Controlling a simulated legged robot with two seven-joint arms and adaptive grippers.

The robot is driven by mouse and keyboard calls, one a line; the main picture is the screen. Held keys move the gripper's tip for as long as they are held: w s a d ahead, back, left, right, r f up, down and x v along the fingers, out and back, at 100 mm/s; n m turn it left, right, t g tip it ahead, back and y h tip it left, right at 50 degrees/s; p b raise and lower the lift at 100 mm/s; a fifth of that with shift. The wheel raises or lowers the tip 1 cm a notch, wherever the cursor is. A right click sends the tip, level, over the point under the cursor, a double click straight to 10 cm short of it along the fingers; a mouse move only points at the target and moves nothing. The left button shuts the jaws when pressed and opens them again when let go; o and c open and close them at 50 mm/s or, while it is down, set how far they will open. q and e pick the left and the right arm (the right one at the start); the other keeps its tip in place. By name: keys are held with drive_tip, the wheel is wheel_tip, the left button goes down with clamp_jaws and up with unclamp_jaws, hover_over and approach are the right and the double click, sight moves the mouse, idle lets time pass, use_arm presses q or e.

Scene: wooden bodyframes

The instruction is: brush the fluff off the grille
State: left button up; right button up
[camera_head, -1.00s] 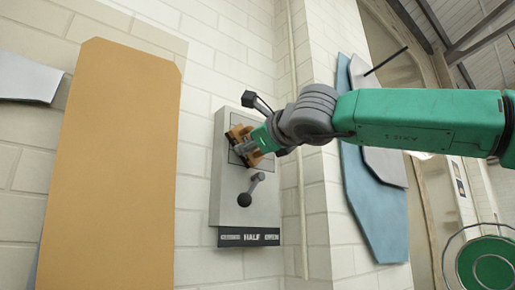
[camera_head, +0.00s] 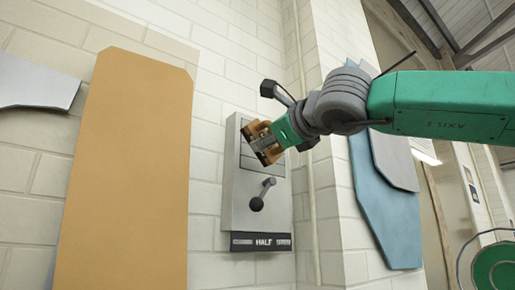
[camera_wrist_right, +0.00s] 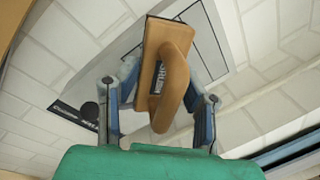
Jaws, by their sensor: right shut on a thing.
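My right gripper (camera_head: 281,136) is shut on a tan wooden brush (camera_head: 264,144). In the right wrist view the brush (camera_wrist_right: 155,70) shows its looped handle between the two fingers (camera_wrist_right: 160,108). The brush is in front of the upper part of a grey wall box (camera_head: 236,195). Horizontal lines of the grille (camera_head: 248,152) show beside the brush; the rest is hidden behind it. I cannot tell whether the brush touches the grille. I can make out no fluff. My left gripper is not in view.
A lever with a dark knob (camera_head: 256,204) sticks out below the grille, above a black label strip (camera_head: 262,242) reading HALF. A large tan board (camera_head: 130,165) leans on the brick wall at left. Blue and grey sheets (camera_head: 385,210) stand at right.

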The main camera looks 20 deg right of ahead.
drive_tip(key=shift+s+d, duration=0.4)
drive_tip(key=shift+d, duration=0.15)
drive_tip(key=shift+a, duration=0.1)
drive_tip(key=shift+s, duration=0.45)
drive_tip(key=shift+d+v, duration=0.2)
drive_tip(key=shift+v, duration=0.9)
drive_tip(key=shift+w+d, duration=0.1)
drive_tip(key=shift+w, duration=0.05)
